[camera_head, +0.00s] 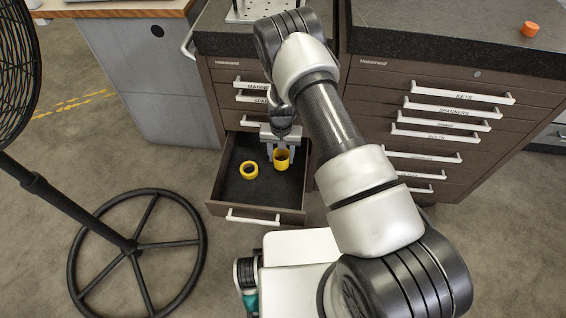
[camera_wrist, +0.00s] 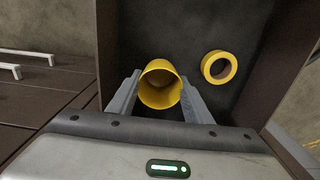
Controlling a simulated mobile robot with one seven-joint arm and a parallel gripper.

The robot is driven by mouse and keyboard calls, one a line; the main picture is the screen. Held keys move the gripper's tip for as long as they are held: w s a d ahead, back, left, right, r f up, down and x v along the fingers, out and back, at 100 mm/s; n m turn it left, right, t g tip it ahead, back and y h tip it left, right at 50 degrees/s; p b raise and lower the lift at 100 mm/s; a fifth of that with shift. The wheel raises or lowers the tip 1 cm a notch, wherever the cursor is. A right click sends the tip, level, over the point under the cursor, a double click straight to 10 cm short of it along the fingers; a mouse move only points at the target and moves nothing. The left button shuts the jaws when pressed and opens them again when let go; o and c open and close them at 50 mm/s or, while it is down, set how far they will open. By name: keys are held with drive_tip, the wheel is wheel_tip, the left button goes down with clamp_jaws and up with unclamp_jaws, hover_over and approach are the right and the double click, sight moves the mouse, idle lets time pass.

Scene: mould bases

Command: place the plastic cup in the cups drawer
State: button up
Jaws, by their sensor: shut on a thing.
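The yellow plastic cup (camera_head: 282,160) is upright between the fingers of my gripper (camera_head: 281,150), inside or just above the open drawer (camera_head: 232,192). The wrist view shows the cup (camera_wrist: 160,84) with its open end toward the camera and a finger of my gripper (camera_wrist: 158,95) against each side. The dark drawer floor (camera_wrist: 190,30) lies beyond it. I cannot tell whether the cup touches the floor. The open drawer's label is not visible.
A yellow ring (camera_head: 249,169), like a tape roll, lies in the drawer left of the cup; it also shows in the wrist view (camera_wrist: 219,67). A black fan stand (camera_head: 135,245) is at the left. Shut drawers with white handles (camera_head: 450,110) are at the right.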

sight(281, 163)
drive_tip(key=shift+f+b, duration=0.75)
drive_tip(key=shift+f, duration=1.15)
drive_tip(key=shift+f+b, duration=0.3)
drive_tip(key=o, duration=1)
drive_tip(key=shift+r, duration=0.1)
wheel_tip(281, 163, up, 12)
drive_tip(key=p, duration=0.6)
drive_tip(key=shift+r, duration=0.2)
